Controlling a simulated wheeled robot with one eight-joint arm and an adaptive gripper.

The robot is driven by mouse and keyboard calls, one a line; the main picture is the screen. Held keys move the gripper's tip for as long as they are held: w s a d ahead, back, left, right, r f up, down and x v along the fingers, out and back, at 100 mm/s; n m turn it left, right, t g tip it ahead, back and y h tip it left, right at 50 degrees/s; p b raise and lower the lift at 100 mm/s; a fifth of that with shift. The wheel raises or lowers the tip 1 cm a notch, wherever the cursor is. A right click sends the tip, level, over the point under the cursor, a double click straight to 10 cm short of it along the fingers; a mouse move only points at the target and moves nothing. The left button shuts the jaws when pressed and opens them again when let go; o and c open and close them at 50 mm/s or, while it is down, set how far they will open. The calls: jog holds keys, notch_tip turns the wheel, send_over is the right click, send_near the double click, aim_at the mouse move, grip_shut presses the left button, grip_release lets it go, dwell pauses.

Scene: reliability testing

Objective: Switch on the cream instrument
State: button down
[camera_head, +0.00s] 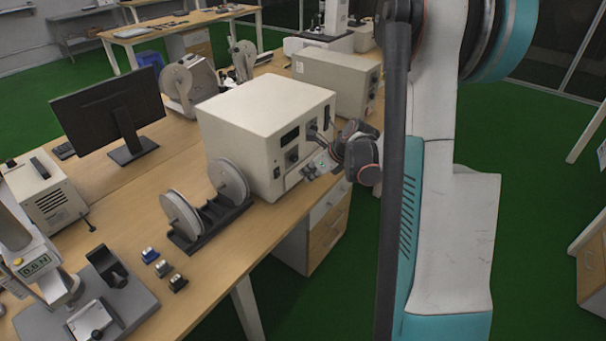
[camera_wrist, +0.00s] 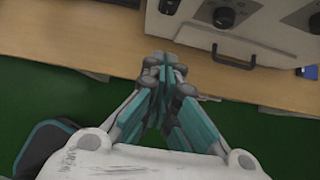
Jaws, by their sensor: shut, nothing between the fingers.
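The cream instrument (camera_head: 240,120) is a large box on the wooden bench in the middle of the head view. Its front panel has a dark display (camera_head: 290,137) and controls, partly hidden by my arm. In the wrist view its panel (camera_wrist: 270,32) fills the top right, with a black knob (camera_wrist: 223,17) and a dark handle-like bar (camera_wrist: 232,60). My gripper (camera_head: 317,166) is in front of the lower right of this panel. In the wrist view my gripper (camera_wrist: 165,68) is shut and empty, over the bench edge, left of the bar. I cannot tell which control is the power switch.
A second beige box (camera_head: 330,80) stands behind the instrument. A two-reel stand (camera_head: 208,213) sits to its left, with a monitor (camera_head: 108,108) farther left. Several small blocks (camera_head: 164,268) lie near the bench edge. Green floor (camera_wrist: 50,95) is open in front of the bench.

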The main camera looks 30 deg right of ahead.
aim_at(278, 173)
jog(key=w+a+f+b, duration=0.3)
jog(key=w+f, duration=0.3)
jog(key=w, duration=0.2)
jog(key=shift+f, duration=0.25)
jog(key=shift+w+a+f, duration=0.1)
jog(key=shift+w, duration=0.05)
jog(key=shift+w+a+f+b, duration=0.1)
jog(key=shift+w+f+b, duration=0.3)
jog(key=shift+b, duration=0.3)
jog(key=shift+r, duration=0.15)
